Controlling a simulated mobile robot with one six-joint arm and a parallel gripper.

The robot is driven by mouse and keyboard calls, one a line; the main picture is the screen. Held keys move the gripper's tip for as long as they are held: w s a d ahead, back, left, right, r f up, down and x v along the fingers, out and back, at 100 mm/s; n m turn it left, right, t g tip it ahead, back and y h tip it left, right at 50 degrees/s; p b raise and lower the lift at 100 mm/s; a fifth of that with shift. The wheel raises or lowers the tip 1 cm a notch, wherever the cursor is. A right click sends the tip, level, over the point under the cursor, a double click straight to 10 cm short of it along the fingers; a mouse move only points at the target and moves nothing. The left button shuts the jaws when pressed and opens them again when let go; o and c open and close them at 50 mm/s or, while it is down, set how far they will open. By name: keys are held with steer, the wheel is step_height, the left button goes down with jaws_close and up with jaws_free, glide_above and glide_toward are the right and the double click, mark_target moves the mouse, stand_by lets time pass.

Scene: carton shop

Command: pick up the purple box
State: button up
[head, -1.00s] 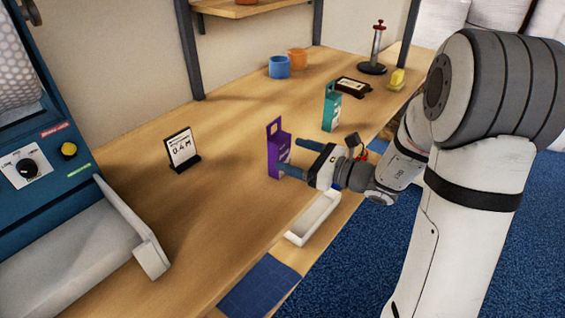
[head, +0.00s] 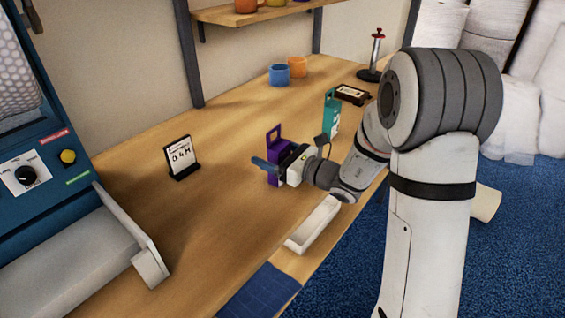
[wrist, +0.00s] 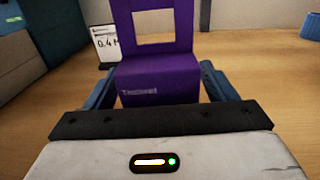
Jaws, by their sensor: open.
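The purple box (head: 274,145) stands upright on the wooden bench. It has a tall back panel with a square window, which shows large in the wrist view (wrist: 153,78). My gripper (head: 270,170) is at the box, with its blue fingers open. In the wrist view my gripper (wrist: 160,92) has one finger on each side of the box's lower body. Whether either finger touches the box I cannot tell. The front of the box is partly hidden by my gripper in the head view.
A teal box (head: 331,115) stands behind my arm. A white tray (head: 314,226) lies at the bench's front edge. The bench between sign and purple box is clear.

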steer(key=shift+c, duration=0.6)
steer(key=c, duration=1)
